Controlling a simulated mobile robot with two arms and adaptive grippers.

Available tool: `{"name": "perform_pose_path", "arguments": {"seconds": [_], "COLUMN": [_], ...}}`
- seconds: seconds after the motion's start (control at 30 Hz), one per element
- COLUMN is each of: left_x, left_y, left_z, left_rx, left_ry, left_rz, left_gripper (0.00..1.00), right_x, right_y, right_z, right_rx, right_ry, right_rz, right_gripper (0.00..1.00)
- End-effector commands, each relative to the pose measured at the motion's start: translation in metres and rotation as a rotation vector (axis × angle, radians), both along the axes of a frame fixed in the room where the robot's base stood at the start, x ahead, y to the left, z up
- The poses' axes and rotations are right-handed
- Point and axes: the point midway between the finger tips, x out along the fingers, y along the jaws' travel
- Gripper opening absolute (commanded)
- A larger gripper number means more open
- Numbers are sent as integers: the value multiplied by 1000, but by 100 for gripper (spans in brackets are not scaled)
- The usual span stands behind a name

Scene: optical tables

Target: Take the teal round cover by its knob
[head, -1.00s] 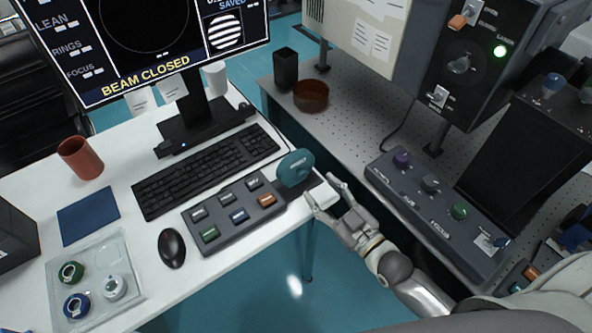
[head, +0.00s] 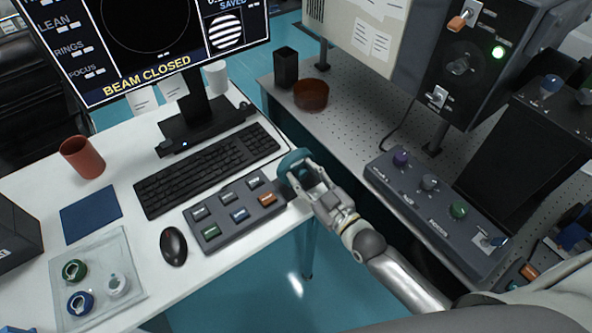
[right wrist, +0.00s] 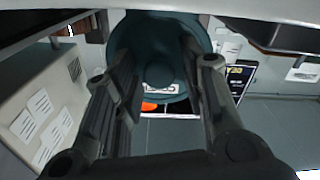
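The teal round cover (head: 291,160) stands at the right end of the desk, beside the button panel, and is partly hidden by my right gripper (head: 308,178). In the right wrist view the cover (right wrist: 150,35) is straight ahead, with its round knob (right wrist: 159,75) in the middle. The two fingers of my right gripper (right wrist: 160,85) are spread on either side of the knob, with gaps showing between them and it. My left gripper is not in view.
A button panel (head: 235,212) lies left of the cover, with a keyboard (head: 205,170) behind it. A control box (head: 435,213) stands on the perforated table (head: 345,115) to the right. A brown dish (head: 311,95) and a black holder (head: 286,67) stand farther back.

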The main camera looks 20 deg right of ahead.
Motion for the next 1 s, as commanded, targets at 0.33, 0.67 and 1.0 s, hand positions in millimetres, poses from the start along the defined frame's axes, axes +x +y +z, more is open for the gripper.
{"name": "perform_pose_path", "arguments": {"seconds": [0.33,0.67,1.0], "left_x": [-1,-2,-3], "left_y": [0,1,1], "left_z": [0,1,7], "left_rx": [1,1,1], "left_ry": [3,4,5], "left_rz": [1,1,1], "left_gripper": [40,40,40], "right_x": [0,0,-15], "right_y": [0,0,1], "right_z": [0,5,50], "right_rx": [0,1,4], "right_ry": [-1,-4,-2], "right_rz": [0,0,0], "right_gripper": [0,0,0]}}
